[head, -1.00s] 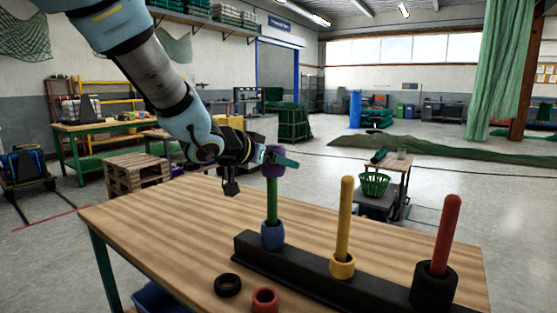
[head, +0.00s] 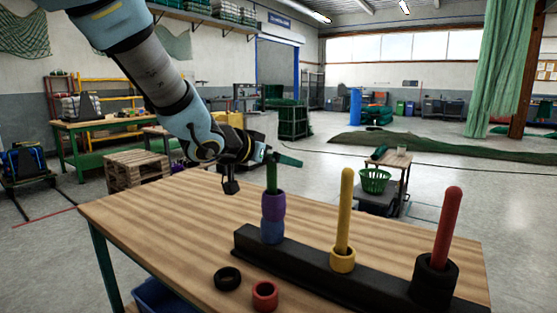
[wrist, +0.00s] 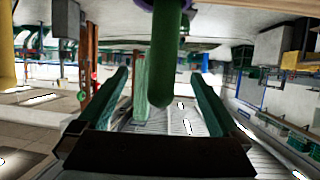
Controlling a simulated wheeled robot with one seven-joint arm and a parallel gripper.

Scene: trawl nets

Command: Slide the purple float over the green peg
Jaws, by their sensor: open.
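The purple float (head: 273,206) is around the green peg (head: 272,174), low on it, resting on the blue float (head: 272,232). The top of the green peg stands clear above it. My gripper (head: 285,159) is level with the peg's upper part, open and holding nothing. In the wrist view the green peg (wrist: 165,60) stands between the two spread fingers of my gripper (wrist: 160,85), and a purple edge (wrist: 192,4) shows at the top of the picture.
The black base (head: 320,272) also carries a yellow peg (head: 345,205) with a yellow float (head: 342,260) and a red peg (head: 446,225) with a black float (head: 433,282). A black ring (head: 228,278) and a red ring (head: 265,295) lie on the wooden table (head: 170,220).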

